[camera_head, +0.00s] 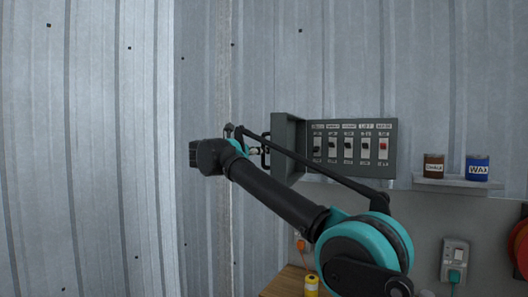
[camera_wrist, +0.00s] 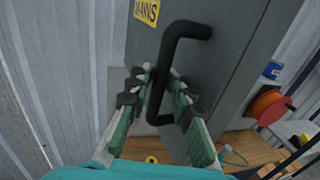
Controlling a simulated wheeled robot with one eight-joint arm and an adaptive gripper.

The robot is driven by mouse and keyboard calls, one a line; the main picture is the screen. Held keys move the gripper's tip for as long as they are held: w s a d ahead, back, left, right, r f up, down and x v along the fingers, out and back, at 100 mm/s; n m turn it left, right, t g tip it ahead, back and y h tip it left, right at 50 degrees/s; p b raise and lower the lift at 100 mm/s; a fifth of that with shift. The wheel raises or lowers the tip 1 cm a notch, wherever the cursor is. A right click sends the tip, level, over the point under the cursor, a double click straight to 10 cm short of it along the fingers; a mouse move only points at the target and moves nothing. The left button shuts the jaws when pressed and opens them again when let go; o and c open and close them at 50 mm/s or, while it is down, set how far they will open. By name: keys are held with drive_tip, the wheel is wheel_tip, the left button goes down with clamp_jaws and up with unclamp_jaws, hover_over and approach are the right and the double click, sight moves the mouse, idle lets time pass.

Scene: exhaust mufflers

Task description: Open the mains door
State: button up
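The grey mains door (camera_wrist: 190,85) has a yellow MAINS label (camera_wrist: 147,11) and a black bar handle (camera_wrist: 180,31). In the head view the door (camera_head: 289,135) stands swung out at the left of the switch panel (camera_head: 352,181), whose switches show. My gripper (camera_wrist: 160,78) has its green-and-black fingers on both sides of the handle's upright part and looks closed on it. In the head view the gripper (camera_head: 255,150) is mostly hidden behind my arm, at the left of the door.
A brown CHALK can (camera_head: 433,166) and a blue WAX can (camera_head: 477,168) stand on a small shelf (camera_head: 455,185) to the right. A red reel (camera_head: 520,247) and a socket (camera_head: 455,260) are lower right. A corrugated wall (camera_head: 90,150) lies left.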

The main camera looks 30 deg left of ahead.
drive_tip(key=shift+w+d, duration=0.1)
drive_tip(key=shift+w, duration=0.05)
drive_tip(key=v, duration=1.2)
idle(0.4)
